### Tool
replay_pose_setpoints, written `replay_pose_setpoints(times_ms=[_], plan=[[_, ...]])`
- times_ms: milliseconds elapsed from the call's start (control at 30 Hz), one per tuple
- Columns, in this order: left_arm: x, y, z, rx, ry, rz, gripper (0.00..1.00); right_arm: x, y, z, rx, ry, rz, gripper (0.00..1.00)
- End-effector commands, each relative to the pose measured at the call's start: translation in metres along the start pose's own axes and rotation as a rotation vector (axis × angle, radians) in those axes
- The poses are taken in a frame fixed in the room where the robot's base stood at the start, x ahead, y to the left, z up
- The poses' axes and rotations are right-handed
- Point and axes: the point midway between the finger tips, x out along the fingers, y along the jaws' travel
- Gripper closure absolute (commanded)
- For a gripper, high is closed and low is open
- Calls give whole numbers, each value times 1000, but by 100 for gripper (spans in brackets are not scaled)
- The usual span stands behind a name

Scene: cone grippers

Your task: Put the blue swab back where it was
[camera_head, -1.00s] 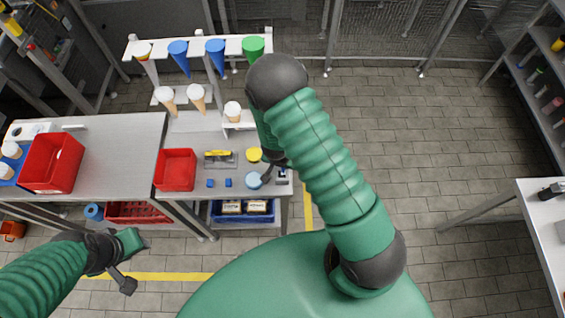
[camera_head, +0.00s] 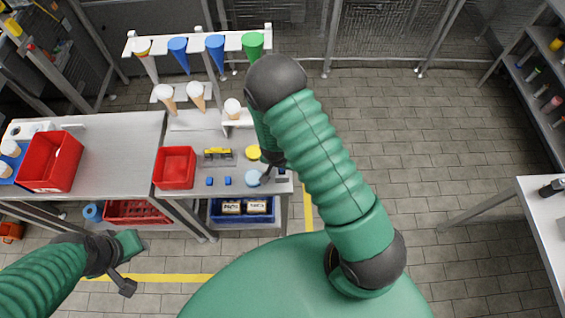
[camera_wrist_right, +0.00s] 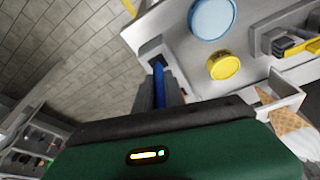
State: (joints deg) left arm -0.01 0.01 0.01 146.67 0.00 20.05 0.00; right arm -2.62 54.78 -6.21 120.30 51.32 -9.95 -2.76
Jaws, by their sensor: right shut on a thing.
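The blue swab (camera_wrist_right: 159,86) is between the fingers of my right gripper (camera_wrist_right: 161,92) in the right wrist view. The gripper is shut on it. The swab's far end points toward a small grey block with a dark opening (camera_wrist_right: 150,55) at the table's corner; I cannot tell whether the tip is inside it. In the head view my right gripper (camera_head: 274,166) is over the table's right end, largely hidden by my arm. My left gripper (camera_head: 127,267) hangs at the lower left, away from the table; its jaw opening is unclear.
A light blue disc (camera_head: 253,178) and a yellow disc (camera_head: 253,152) lie beside the right gripper. A red bin (camera_head: 175,168), small blue blocks (camera_head: 228,181) and a yellow-topped tool (camera_head: 217,152) are further left. A white rack (camera_head: 262,42) with cones stands behind.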

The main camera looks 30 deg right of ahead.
Motion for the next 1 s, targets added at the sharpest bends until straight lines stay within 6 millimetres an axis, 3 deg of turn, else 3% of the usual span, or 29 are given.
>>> replay_pose_setpoints(times_ms=[233,267,467,800,867,1000], plan=[[0,0,0,0,0,0,64,1,0,-1,0,-1,0,100],[0,0,0,0,0,0,64,1,0,-1,0,-1,0,85],[0,0,0,0,0,0,64,1,0,-1,0,-1,-1,61],[0,0,0,0,0,0,64,-3,0,-1,-1,1,-1,61],[0,0,0,0,0,0,64,-10,-1,-2,-3,2,-2,61],[-4,0,-1,0,0,0,64,-45,-1,-2,-5,3,-4,61]])
